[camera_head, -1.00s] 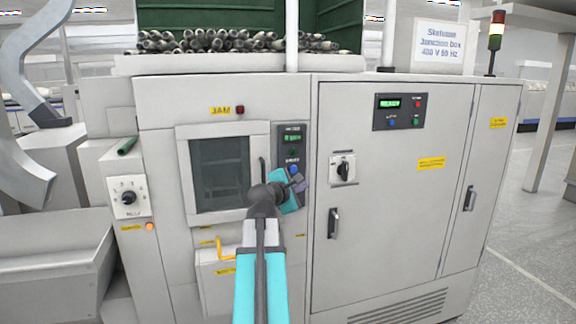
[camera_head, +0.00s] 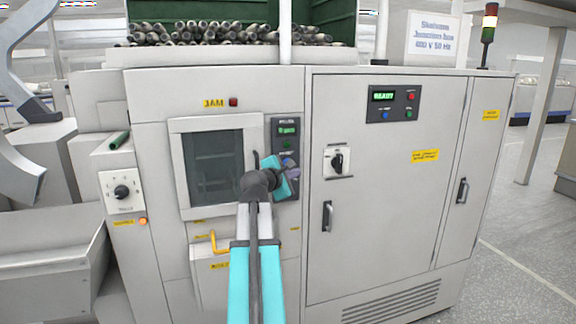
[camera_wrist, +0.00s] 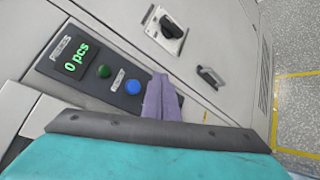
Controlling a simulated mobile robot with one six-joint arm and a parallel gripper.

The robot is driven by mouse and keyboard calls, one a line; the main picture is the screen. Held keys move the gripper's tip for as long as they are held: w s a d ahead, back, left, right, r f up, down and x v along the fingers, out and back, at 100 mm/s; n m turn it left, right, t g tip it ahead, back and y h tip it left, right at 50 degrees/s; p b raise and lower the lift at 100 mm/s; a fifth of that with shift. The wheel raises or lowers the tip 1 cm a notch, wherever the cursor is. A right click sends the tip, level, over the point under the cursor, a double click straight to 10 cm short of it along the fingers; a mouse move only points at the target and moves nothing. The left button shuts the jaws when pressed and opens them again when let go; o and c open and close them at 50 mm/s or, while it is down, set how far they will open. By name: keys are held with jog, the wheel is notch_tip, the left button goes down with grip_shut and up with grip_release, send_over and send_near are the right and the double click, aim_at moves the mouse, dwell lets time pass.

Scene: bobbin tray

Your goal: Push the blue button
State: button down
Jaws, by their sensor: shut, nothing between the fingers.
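A dark narrow panel (camera_head: 279,133) on the machine front carries a green "0 pcs" display, a green button (camera_wrist: 103,71) and a blue button (camera_wrist: 133,87). In the wrist view the blue button shows whole, just left of my gripper (camera_wrist: 160,76), whose purple-grey fingers are shut and empty. The fingertips look close to the panel's right edge; I cannot tell whether they touch it. In the head view my gripper (camera_head: 290,182) is at the lower part of this panel and hides most of the blue button.
A second panel (camera_head: 396,103) with a "READY" display and several buttons, one of them blue, is up right. A rotary switch (camera_head: 337,161) and door handles (camera_head: 327,217) stick out right of my gripper. A dark window (camera_head: 213,168) is on the left.

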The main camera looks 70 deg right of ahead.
jog(key=w+d+b, duration=0.1)
jog(key=w+d, duration=0.3)
jog(key=d, duration=0.1)
dwell(0.4)
jog(key=shift+w+d, duration=0.6)
jog(key=shift+d, duration=0.05)
dwell(3.5)
jog(key=shift+s+a, duration=0.1)
dwell(0.4)
jog(key=shift+s+a+p, duration=0.3)
jog(key=shift+s+a, duration=0.25)
jog(key=shift+a, duration=0.05)
jog(key=shift+a, duration=0.1)
jog(key=s+a+p, duration=0.1)
jog(key=s+a, duration=0.2)
jog(key=shift+a+p, duration=0.35)
dwell(0.5)
jog(key=shift+s, duration=0.1)
dwell(0.6)
